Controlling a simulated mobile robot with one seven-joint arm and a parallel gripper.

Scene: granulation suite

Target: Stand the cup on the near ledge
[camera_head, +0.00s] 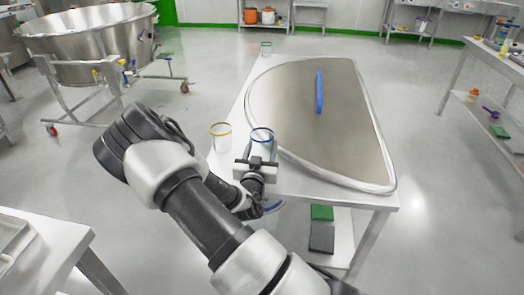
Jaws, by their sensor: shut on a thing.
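A clear cup with a blue rim (262,134) is upright in my gripper (261,150), at the near left of the white table (225,166). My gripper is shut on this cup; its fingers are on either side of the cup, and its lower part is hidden. I cannot tell whether the cup's base touches the table. A second clear cup, with a yellow rim (220,138), stands just left of it on the table. A third, with a green rim (266,48), stands at the table's far left corner. No separate ledge is clearly visible beyond the table's bare margin.
A large steel panel with a white rim (388,187) and blue handle (319,92) covers most of the table. Green (321,212) and dark (321,238) items lie on a lower shelf. A steel vessel (90,40) stands far left.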

